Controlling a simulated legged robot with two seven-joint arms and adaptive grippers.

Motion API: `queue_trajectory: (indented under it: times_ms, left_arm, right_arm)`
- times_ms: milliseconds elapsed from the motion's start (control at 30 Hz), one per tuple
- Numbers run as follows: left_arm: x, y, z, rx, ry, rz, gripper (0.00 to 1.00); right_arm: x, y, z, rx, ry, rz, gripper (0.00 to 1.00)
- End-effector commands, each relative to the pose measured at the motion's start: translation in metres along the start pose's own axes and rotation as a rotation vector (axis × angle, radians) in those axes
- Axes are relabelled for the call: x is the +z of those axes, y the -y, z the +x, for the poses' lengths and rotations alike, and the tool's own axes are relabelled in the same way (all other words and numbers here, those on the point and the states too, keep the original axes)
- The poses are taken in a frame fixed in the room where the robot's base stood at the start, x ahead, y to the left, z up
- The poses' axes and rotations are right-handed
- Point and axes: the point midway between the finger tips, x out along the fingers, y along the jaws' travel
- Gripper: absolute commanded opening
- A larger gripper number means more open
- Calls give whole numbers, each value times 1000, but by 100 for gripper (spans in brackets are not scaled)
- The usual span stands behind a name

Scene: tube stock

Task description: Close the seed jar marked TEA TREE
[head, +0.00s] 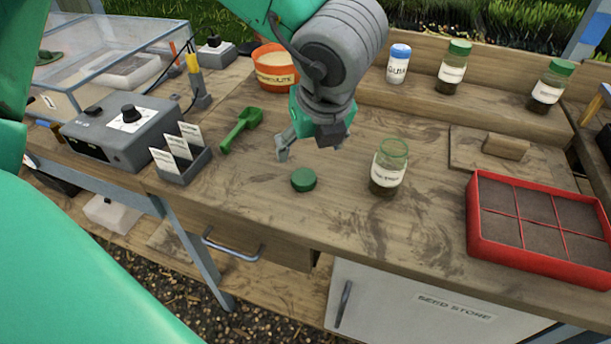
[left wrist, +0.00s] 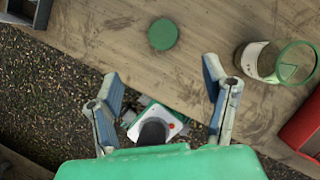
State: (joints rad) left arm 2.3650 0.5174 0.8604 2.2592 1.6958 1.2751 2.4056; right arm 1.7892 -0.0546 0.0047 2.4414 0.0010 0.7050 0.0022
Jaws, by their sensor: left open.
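An open glass jar (head: 387,176) with a green rim, a white label and dark contents stands upright on the bench; its label is too small to read surely. In the left wrist view the jar (left wrist: 258,61) is at the right. A green round lid (head: 303,180) lies flat on the bench to the left of the jar, apart from it. In the left wrist view the lid (left wrist: 163,34) is just beyond the fingertips. My left gripper (head: 310,145) is open and empty, above the bench behind the lid. It also shows in the left wrist view (left wrist: 162,72). My right gripper is not in view.
A red seed tray (head: 472,222) is right of the jar. Two green-lidded jars (head: 453,70) (head: 549,88) and a blue-capped bottle (head: 398,66) stand on the back shelf. A green scoop (head: 240,128), label holder (head: 184,166) and grey box (head: 122,132) are left. Bench around the lid is clear.

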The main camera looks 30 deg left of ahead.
Motion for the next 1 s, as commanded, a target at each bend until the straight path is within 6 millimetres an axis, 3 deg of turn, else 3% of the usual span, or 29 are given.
queue_trajectory:
  times_ms: [333, 500, 833, 1000]
  left_arm:
    - [-1, 0, 66, 4, -3, -1, 68]
    - [-1, 0, 78, 1, -1, 0, 68]
    - [-1, 0, 80, 1, -1, 0, 68]
    - [-2, 4, 102, 3, -4, -1, 68]
  right_arm:
    - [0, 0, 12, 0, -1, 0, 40]
    - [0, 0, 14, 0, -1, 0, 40]
    - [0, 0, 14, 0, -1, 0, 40]
    - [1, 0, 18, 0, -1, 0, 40]
